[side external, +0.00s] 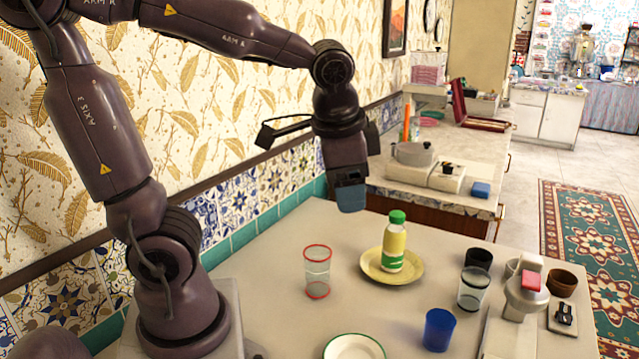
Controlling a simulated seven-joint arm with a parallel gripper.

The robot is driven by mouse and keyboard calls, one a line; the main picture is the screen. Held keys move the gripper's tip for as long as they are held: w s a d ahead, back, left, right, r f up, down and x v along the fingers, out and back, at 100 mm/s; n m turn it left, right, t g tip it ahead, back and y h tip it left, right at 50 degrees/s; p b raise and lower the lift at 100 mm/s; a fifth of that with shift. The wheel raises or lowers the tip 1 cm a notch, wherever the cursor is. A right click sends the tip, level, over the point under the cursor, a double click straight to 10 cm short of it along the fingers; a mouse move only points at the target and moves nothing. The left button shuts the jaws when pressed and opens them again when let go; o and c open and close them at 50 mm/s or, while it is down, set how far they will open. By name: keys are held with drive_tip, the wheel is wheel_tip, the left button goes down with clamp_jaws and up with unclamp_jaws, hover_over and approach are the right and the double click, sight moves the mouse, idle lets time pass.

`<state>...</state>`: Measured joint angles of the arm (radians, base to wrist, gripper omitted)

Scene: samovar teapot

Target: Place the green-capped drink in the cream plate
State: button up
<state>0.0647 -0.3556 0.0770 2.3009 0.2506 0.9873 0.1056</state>
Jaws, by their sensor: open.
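The green-capped drink (393,242) is a bottle with a pale yellow and green body. It stands upright on a yellow plate (412,275) in the middle of the table. A cream-white plate with a green rim (354,348) lies at the front edge of the picture, partly cut off, and looks empty. My gripper (351,198) hangs above the table, up and to the left of the bottle, apart from it. It is open and holds nothing visible. Its fingers are seen from the side, so the gap between them is hidden.
A red-rimmed glass (317,272) stands left of the yellow plate. A blue cup (438,330), a clear dark-rimmed glass (473,288) and a black cup (478,260) stand to its right.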

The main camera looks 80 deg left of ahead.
drive_tip(key=s+d+r+n+t+h, duration=0.2)
drive_tip(key=s+d+t, duration=0.1)
drive_tip(key=s, duration=0.2)
drive_tip(key=shift+d, duration=0.4)
